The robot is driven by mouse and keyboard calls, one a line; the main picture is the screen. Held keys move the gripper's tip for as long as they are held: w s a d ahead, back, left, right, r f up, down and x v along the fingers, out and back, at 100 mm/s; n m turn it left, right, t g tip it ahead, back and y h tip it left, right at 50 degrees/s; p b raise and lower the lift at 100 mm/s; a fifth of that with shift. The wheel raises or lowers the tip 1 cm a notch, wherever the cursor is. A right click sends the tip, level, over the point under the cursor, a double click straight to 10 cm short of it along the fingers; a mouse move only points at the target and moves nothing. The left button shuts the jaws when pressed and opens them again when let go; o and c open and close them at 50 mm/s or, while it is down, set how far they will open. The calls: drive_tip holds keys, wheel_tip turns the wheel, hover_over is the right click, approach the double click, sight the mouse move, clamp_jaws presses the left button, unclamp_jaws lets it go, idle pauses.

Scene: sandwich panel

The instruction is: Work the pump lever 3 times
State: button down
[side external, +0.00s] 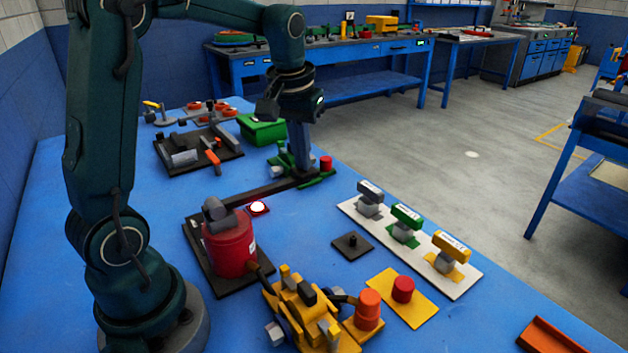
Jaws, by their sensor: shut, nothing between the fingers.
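My gripper (302,166) points down at the back middle of the blue table in the side external view. Its fingers are shut with nothing between them. The tips are low, by a green piece (318,181) and a small red cylinder (326,163); I cannot tell whether they touch. A long dark bar (252,194) runs from near a red drum (230,250) to below the gripper. The drum has a grey cylinder (216,213) on top and stands on a black plate. I cannot tell for sure which part is the pump lever.
A white panel (452,287) with grey, green and yellow handles stands at right. A yellow machine (304,311) and a yellow plate (412,308) with a red cylinder are in front.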

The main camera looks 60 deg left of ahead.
drive_tip(key=shift+r, duration=2.4)
drive_tip(key=shift+r, duration=0.1)
drive_tip(key=shift+r, duration=2.4)
drive_tip(key=s+d+r+m+t, duration=0.1)
drive_tip(key=s+d+m+t, duration=0.15)
drive_tip(key=s+d, duration=0.55)
drive_tip(key=s+d+f+m+t+h, duration=0.1)
drive_tip(key=s+d+f+m, duration=0.2)
drive_tip(key=s+f, duration=0.3)
wheel_tip(320, 180, down, 4)
